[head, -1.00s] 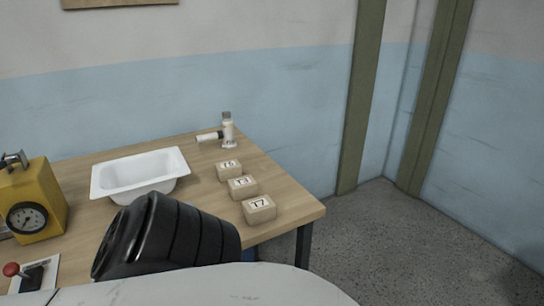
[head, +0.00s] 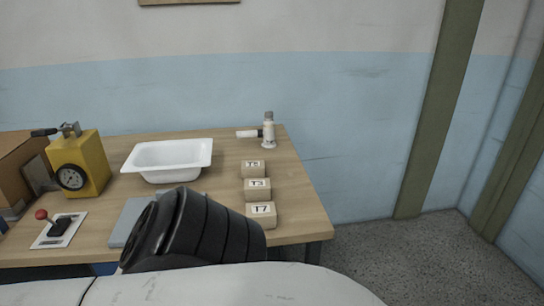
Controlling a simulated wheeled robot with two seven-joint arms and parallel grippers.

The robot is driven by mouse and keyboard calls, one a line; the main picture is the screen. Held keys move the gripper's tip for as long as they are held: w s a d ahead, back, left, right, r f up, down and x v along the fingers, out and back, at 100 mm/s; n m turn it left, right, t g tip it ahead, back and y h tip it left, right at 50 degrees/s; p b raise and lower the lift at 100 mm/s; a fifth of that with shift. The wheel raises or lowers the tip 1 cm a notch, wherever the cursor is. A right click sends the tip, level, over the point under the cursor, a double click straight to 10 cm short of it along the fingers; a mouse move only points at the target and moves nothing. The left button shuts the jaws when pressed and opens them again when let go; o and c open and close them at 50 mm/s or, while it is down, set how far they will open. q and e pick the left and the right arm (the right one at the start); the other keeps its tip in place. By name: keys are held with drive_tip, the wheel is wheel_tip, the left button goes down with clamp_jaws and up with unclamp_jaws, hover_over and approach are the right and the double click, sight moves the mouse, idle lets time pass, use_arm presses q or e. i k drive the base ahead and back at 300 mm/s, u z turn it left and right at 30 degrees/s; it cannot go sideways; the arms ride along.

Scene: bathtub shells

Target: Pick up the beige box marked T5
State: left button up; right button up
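Three small beige boxes stand in a row at the right end of the wooden table. The farthest box (head: 253,169) has a small label that looks like T5, though its second character is hard to read. The middle box (head: 257,189) is marked T3 and the nearest box (head: 261,215) is marked T7. All three rest on the table top, apart from any gripper. Neither of my grippers is in view; only a black ribbed part and a white part of my own body show at the bottom.
A white tub shell (head: 167,160) lies left of the boxes. A white bottle-like item (head: 268,131) stands behind them. A yellow device with a gauge (head: 83,165), a red-knobbed lever (head: 58,226), a grey plate (head: 128,222) and a brown box (head: 17,165) are farther left. The table (head: 300,208) ends right of the boxes.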

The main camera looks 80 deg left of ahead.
sight(255, 169)
drive_tip(key=u, duration=2.35)
